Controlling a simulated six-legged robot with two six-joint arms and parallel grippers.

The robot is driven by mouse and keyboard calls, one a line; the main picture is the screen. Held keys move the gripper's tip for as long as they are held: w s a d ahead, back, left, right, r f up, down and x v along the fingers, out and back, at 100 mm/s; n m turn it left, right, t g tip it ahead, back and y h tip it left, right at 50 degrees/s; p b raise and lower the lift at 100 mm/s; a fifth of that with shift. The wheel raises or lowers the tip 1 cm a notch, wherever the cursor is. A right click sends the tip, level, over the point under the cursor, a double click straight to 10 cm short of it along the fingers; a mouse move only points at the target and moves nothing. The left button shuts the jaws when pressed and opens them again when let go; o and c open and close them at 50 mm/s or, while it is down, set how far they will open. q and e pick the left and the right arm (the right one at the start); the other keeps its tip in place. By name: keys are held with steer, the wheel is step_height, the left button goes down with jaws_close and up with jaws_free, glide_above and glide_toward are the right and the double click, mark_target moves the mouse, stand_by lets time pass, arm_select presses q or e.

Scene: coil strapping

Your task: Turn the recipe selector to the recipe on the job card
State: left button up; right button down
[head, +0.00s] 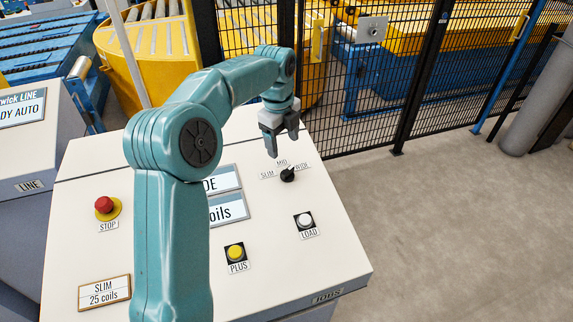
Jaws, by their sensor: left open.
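The recipe selector (287,175) is a small black knob on the sloped cream console, with SLIM, MID and WIDE labels around its upper side. Its pointer seems to lean to the upper right, toward WIDE, but it is small. The job card (104,292) at the console's lower left reads "SLIM 25 coils". My left gripper (281,142) is open and empty, its fingers pointing down above and just behind the knob, apart from it. My right gripper is out of view.
The console (290,250) also carries a red STOP button (104,204), a yellow PLUS button (235,252) and a white LOAD button (304,220). My left arm partly hides two display panels (229,209). A black mesh fence (360,90) stands behind; the floor at right is clear.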

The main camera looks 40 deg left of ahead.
mark_target(288, 169)
arm_select(q)
steer(key=f, duration=0.3)
steer(key=f+p, duration=0.1)
steer(key=f, duration=0.2)
steer(key=w+f, duration=0.1)
steer(key=f, duration=0.2)
steer(key=shift+f, duration=0.35)
steer(key=shift+w+f, duration=0.35)
steer(key=shift+f, duration=0.1)
steer(key=shift+d+r, duration=0.1)
steer(key=shift+d, duration=0.1)
steer(key=shift+s, duration=0.2)
steer(key=c, duration=0.3)
steer(key=shift+w+a, duration=0.1)
steer(key=c, duration=0.8)
steer(key=shift+o, duration=0.2)
